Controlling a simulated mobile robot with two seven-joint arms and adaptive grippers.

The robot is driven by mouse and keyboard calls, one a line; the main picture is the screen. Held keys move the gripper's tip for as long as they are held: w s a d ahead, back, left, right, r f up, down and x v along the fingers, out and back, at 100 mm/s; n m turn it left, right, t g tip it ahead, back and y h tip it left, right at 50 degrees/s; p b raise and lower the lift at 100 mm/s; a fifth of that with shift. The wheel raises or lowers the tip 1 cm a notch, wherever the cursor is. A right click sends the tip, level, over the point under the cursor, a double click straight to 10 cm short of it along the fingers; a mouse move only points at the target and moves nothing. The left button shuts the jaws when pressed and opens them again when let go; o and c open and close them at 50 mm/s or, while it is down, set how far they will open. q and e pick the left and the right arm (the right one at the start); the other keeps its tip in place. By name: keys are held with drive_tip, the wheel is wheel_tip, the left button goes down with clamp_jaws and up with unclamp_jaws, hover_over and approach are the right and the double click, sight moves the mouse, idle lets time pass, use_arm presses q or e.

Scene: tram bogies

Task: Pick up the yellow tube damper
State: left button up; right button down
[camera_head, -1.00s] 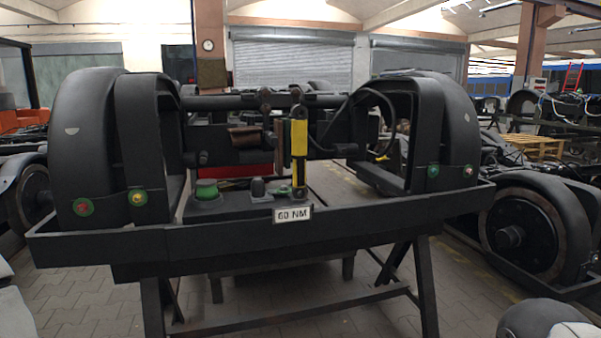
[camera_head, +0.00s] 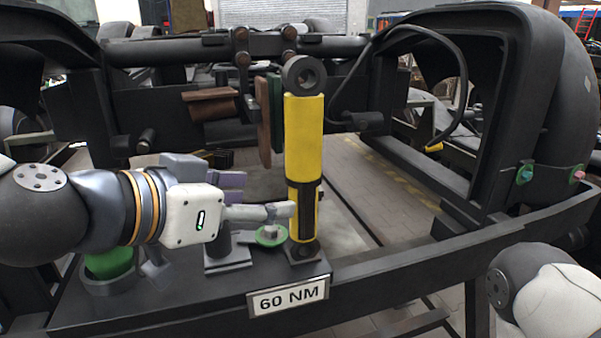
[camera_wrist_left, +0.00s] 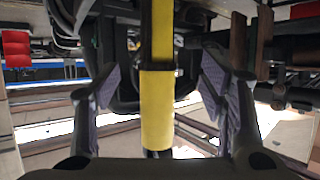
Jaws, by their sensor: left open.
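The yellow tube damper (camera_head: 304,135) stands upright on the frame, with a dark eye at its top and a dark foot below. A dark band crosses its lower part. My left gripper (camera_head: 262,198) reaches in from the left at the damper's lower part. One grey finger lies in front of the damper's edge. In the left wrist view the damper (camera_wrist_left: 158,105) runs down between the two spread, purple-padded fingers (camera_wrist_left: 160,88), with gaps on both sides. The left gripper is open and holds nothing. The right gripper is out of view.
A "60 NM" plate (camera_head: 288,296) is on the frame's front rail. A green-capped part (camera_head: 108,262) and a small green disc (camera_head: 270,236) sit near my left gripper. A dark cable (camera_head: 440,60) arches behind right. Brown and green plates (camera_head: 264,120) hang just left of the damper.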

sight(293, 194)
use_arm(q)
drive_tip(key=x, duration=0.1)
drive_tip(key=b+x, duration=0.1)
drive_tip(key=x, duration=0.2)
drive_tip(key=shift+s+d+f+b, duration=0.2)
drive_tip(key=shift+d+f+b, duration=0.1)
drive_tip(key=shift+d, duration=0.1)
drive_tip(key=b+x, duration=0.1)
drive_tip(key=x, duration=0.5)
drive_tip(key=shift+w, duration=0.35)
drive_tip(key=shift+w+d+r, duration=0.1)
drive_tip(key=shift+w+d, duration=0.05)
drive_tip(key=shift+w, duration=0.1)
drive_tip(key=shift+r, duration=0.1)
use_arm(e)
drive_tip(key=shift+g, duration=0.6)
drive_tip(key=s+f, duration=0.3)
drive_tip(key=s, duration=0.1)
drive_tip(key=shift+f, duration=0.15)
use_arm(q)
clamp_jaws()
drive_tip(key=shift+r, duration=0.1)
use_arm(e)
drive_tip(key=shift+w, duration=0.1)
